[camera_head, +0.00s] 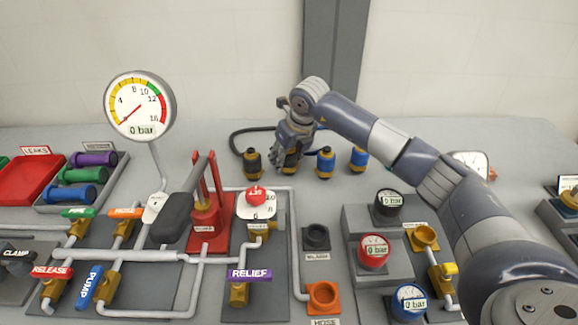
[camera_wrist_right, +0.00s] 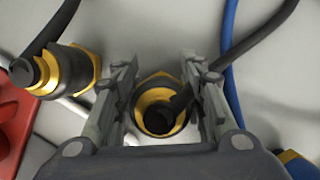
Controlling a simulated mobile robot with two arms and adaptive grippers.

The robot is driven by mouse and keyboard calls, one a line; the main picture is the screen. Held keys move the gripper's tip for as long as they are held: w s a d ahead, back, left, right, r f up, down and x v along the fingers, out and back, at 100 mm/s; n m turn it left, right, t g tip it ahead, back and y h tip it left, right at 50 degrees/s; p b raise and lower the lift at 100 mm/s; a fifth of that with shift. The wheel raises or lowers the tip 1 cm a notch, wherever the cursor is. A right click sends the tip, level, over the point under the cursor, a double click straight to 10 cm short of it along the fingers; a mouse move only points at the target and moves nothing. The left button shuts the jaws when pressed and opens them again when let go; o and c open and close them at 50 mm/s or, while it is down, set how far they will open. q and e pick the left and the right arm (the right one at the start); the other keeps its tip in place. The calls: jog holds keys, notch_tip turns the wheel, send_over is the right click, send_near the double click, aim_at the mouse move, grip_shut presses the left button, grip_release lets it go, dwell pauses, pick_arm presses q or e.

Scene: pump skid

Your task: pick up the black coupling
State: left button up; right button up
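One black coupling with brass bands (camera_head: 252,163) stands on the table in the head view, left of my right gripper (camera_head: 290,140). It also shows at the upper left of the right wrist view (camera_wrist_right: 52,72). A second dark coupling with a brass collar (camera_wrist_right: 160,108) lies between the fingers of my right gripper (camera_wrist_right: 160,105) in the wrist view, with small gaps on both sides. The gripper is open and points down around it. In the head view this coupling (camera_head: 290,168) is mostly hidden by the gripper. My left gripper is not in view.
Two blue couplings (camera_head: 325,162) (camera_head: 358,159) stand just right of the gripper. Dark and blue hoses run close by. A red stand (camera_head: 210,215), a gauge (camera_head: 140,105), a black socket (camera_head: 316,237) and an orange socket (camera_head: 324,297) are nearer. A wall stands behind the table.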

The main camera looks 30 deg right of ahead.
jog(key=shift+r, duration=0.1)
notch_tip(320, 180, up, 10)
jog(key=p, duration=0.6)
